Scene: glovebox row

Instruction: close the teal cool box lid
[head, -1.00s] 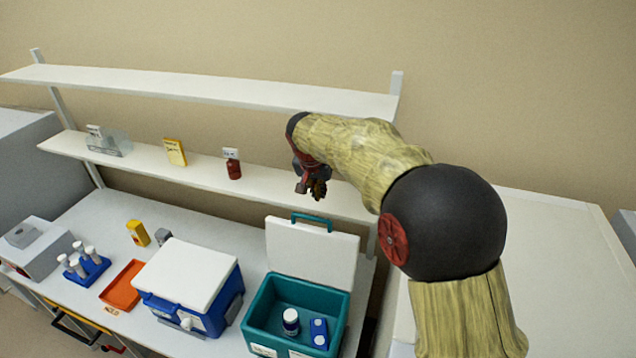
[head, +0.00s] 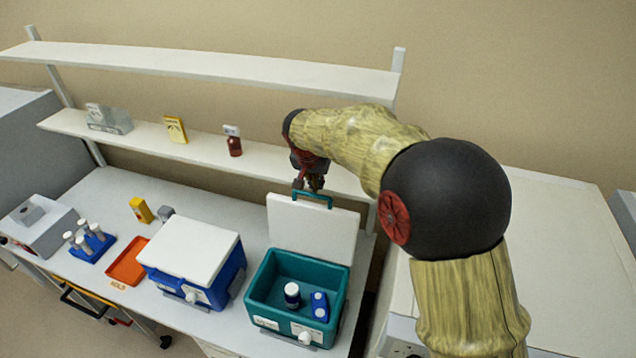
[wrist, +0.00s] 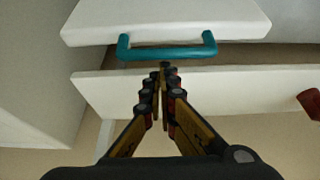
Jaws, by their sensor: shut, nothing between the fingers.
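The teal cool box (head: 262,308) stands on the bench with its white lid (head: 310,235) raised upright at the back. A teal handle (head: 312,196) tops the lid; the handle also shows in the wrist view (wrist: 167,50). Inside the box are a white-capped bottle (head: 292,294) and a blue item (head: 320,306). My gripper (head: 314,184) is at the lid's top edge, close by the handle. In the wrist view my gripper (wrist: 164,70) is shut and empty, its fingertips just below the handle in the picture; I cannot tell whether they touch it.
A closed blue cool box (head: 190,248) stands left of the teal one. An orange tray (head: 127,262) and a blue tube rack (head: 92,248) lie further left. A shelf (head: 190,150) runs behind the lid, with a red-brown bottle (head: 234,145) on it.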

